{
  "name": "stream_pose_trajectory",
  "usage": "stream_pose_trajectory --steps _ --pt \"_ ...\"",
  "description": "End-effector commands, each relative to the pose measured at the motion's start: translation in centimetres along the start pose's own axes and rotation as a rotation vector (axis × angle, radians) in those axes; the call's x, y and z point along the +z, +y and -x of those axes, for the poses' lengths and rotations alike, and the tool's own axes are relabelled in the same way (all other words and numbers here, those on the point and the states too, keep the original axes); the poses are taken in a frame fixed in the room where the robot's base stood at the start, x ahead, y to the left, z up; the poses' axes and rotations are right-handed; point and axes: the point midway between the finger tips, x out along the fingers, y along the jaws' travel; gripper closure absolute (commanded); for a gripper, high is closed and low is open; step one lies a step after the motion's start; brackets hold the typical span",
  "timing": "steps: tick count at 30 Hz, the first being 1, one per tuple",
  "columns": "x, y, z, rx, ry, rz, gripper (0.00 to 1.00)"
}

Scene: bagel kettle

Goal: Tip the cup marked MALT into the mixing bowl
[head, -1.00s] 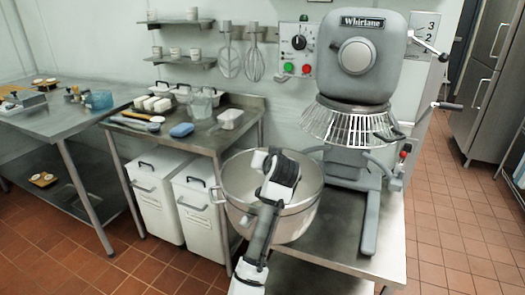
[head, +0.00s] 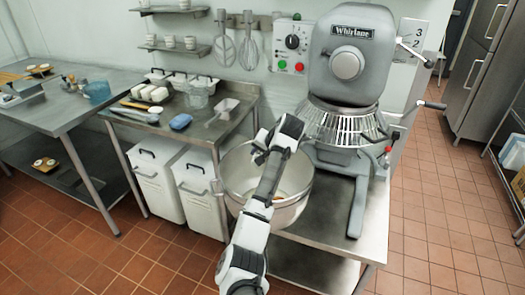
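The metal mixing bowl (head: 301,205) stands on the steel stand below the mixer (head: 346,70). A little brown matter (head: 277,198) shows inside it. My arm reaches up across the bowl, and my gripper (head: 264,151) is at its rear left rim, above the opening. The wrist hides most of the fingers, so I cannot tell what is between them. I cannot read MALT on any cup. Small pale cups stand on the lower wall shelf (head: 178,49), too small to read.
Two white lidded bins (head: 157,182) stand beneath. A whisk (head: 249,45) hangs on the wall. A steel table (head: 60,110) is at left; open floor lies at right.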

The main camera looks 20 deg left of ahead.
Motion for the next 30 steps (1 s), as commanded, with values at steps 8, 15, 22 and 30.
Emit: stream_pose_trajectory --steps 8,15,22,30 --pt "-0.7 -0.1 0.2 0.012 -0.224 -0.128 0.76" --pt "-1.1 -0.1 0.3 0.018 -0.365 -0.211 0.76" --pt "-1.4 -0.2 0.3 0.023 -0.445 -0.256 0.76" --pt "-1.3 -0.3 0.3 0.026 -0.476 -0.275 0.76"
